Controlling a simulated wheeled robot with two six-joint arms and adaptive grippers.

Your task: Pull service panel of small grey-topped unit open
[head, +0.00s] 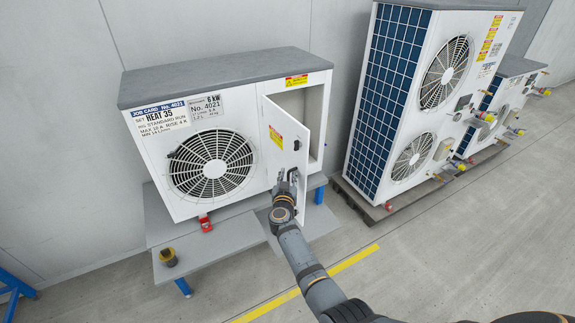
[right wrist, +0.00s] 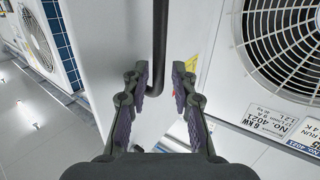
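The small grey-topped unit (head: 215,85) stands on a low blue-legged stand, with a fan grille on its front. Its white service panel (head: 283,128) is swung partly open, and an open bay (head: 312,110) shows behind it. My right gripper (head: 288,176) is at the lower part of the panel. In the right wrist view a dark bar-shaped handle (right wrist: 160,45) runs between the fingers of that gripper (right wrist: 160,80). The fingers are apart, with gaps visible beside the bar. The unit's fan grille (right wrist: 285,45) also shows there. My left gripper is not in view.
A taller white unit (head: 465,60) with a blue grid side and two fans stands at the right on a pallet, with valves and another unit beyond. A small dark-yellow object (head: 168,257) sits on the grey step (head: 215,260). Open floor with a yellow line (head: 355,258) lies in front.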

